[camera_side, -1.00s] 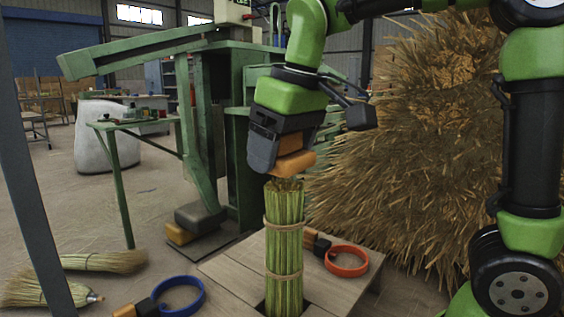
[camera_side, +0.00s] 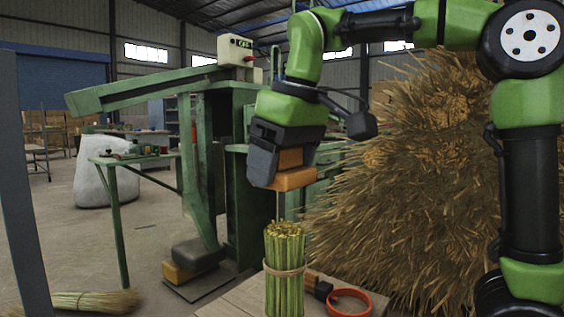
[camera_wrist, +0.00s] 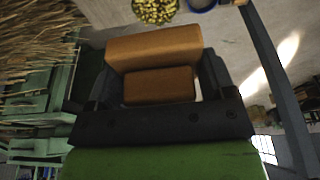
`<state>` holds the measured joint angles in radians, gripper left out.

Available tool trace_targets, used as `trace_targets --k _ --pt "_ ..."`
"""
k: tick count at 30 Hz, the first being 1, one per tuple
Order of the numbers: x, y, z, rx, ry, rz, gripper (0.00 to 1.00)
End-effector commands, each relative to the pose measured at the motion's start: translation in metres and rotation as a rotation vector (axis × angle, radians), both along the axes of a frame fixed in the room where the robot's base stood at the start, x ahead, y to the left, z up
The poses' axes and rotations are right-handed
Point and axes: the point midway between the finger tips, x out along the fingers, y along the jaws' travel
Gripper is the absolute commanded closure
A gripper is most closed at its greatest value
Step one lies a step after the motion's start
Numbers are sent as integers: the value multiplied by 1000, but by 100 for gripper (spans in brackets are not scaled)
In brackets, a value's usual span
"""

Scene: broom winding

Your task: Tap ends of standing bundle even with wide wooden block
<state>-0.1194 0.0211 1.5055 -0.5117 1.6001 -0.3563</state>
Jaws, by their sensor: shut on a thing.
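My gripper (camera_side: 279,172) is shut on the orange-brown wooden block (camera_side: 293,179). The block is held above the standing bundle (camera_side: 285,278), with a clear gap between them in the side view. The bundle is upright, of green stalks tied with a tan band, and its top ends look slightly uneven. Its lower part is cut off by the frame. In the wrist view, the block (camera_wrist: 153,46) fills the space between the fingers, and the yellow stalk ends (camera_wrist: 156,10) show beyond it at the top edge.
A red-orange ring (camera_side: 349,302) with a dark handle lies on the wooden platform (camera_side: 235,302), right of the bundle. A large straw heap (camera_side: 420,170) stands close on the right. A green machine (camera_side: 232,130) stands behind. A broom (camera_side: 95,301) lies on the floor at left.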

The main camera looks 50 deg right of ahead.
Motion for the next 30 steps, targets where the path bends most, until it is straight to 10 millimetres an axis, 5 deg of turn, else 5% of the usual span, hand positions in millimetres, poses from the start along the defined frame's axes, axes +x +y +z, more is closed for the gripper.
trace_targets --k 15,30 --pt "-1 0 -49 0 -2 0 43" --pt "0 0 -55 1 -6 -1 43"
